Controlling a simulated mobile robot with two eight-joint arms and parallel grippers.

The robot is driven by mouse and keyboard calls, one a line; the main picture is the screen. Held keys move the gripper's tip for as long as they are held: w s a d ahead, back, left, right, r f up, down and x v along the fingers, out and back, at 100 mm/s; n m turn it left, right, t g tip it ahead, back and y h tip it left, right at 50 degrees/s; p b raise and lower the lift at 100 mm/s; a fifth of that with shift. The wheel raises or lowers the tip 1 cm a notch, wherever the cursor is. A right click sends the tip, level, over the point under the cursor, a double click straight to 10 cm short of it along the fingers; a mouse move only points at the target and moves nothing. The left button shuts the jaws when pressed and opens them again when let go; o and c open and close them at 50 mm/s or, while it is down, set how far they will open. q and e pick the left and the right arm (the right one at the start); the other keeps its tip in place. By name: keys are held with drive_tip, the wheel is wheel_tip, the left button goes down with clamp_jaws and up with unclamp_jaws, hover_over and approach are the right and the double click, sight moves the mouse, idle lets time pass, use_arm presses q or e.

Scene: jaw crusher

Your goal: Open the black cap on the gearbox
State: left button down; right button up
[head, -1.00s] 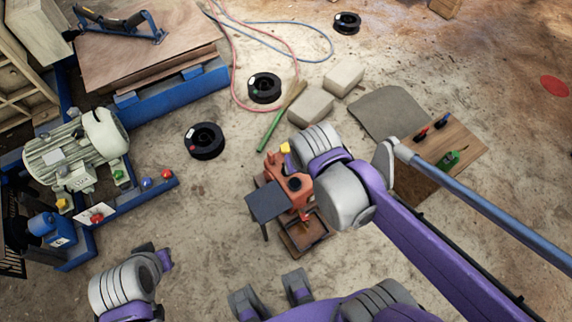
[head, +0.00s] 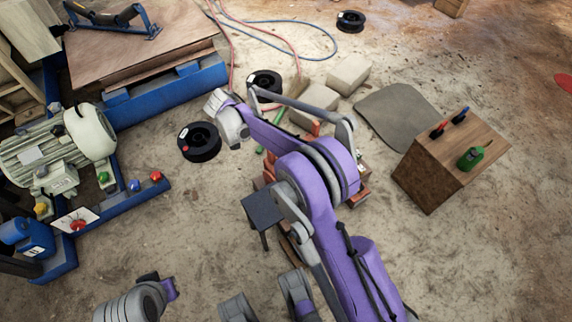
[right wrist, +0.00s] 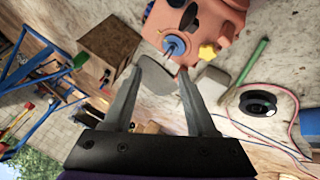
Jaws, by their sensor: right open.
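The gearbox (head: 269,166) is orange-red; in the head view my right arm covers most of it. In the right wrist view the gearbox (right wrist: 222,22) fills the top, with a blue-grey shaft end (right wrist: 173,45) and a yellow knob (right wrist: 208,52). A dark round part (right wrist: 189,17) on it may be the black cap; I cannot tell for sure. My right gripper (right wrist: 160,72) is open and empty, its two fingers apart, with the gearbox beyond the fingertips. Its fingers are not clear in the head view. My left arm shows at the bottom left, its gripper out of view.
A wooden box (head: 444,165) with tools stands at the right. A small dark table (head: 262,209) is beside the gearbox. Black spools (head: 200,142), grey blocks (head: 348,74) and a green-handled tool (right wrist: 254,61) lie around. A motor (head: 58,150) stands on the left.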

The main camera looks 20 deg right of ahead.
drive_tip(key=w+a+f+m+g+h+b, duration=0.1)
drive_tip(key=w+f+m+b, duration=0.1)
drive_tip(key=f, duration=0.6)
drive_tip(key=w+f+m+h+b, duration=0.1)
drive_tip(key=w+f+m+b, duration=0.15)
drive_tip(key=f, duration=0.55)
use_arm(q)
drive_tip(key=s+b+x, duration=0.1)
drive_tip(key=b+x, duration=0.1)
drive_tip(key=x, duration=0.5)
drive_tip(key=shift+s+f, duration=0.2)
drive_tip(key=shift+f, duration=0.45)
use_arm(e)
drive_tip(key=shift+n, duration=0.25)
drive_tip(key=x, duration=1.1)
drive_tip(key=shift+s+r, duration=0.1)
drive_tip(key=shift+s, duration=0.25)
drive_tip(key=c, duration=0.8)
clamp_jaws()
drive_tip(key=shift+w+a+r, duration=0.1)
